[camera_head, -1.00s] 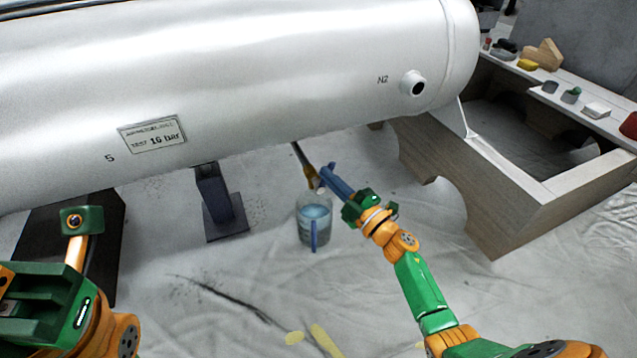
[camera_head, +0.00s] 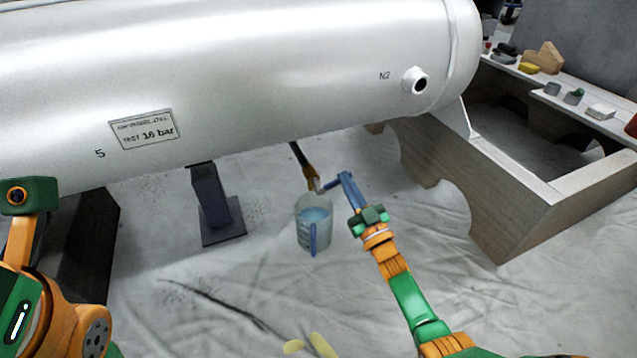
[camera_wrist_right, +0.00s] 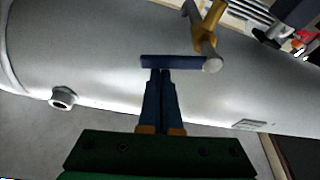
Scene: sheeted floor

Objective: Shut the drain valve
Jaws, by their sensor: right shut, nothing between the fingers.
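The drain valve (camera_head: 310,178) has a brass body hanging under the tank (camera_head: 260,70), with a blue lever (camera_head: 332,184) pointing right from its pale round hub. In the right wrist view the lever (camera_wrist_right: 172,62) lies crosswise, and the brass body (camera_wrist_right: 208,25) is above its right end. My right gripper (camera_head: 345,177) is shut and empty, its blue fingers at the lever's free end. In the right wrist view its fingertips (camera_wrist_right: 160,71) meet the lever's edge near its left end; I cannot tell whether they touch. My left arm shows at the left edge, its fingers out of view.
A clear jug (camera_head: 314,220) of water with a blue handle stands below the valve. A grey support post (camera_head: 212,200) stands left of it, a wooden cradle (camera_head: 510,210) right. A bench (camera_head: 560,95) with small objects is at the right.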

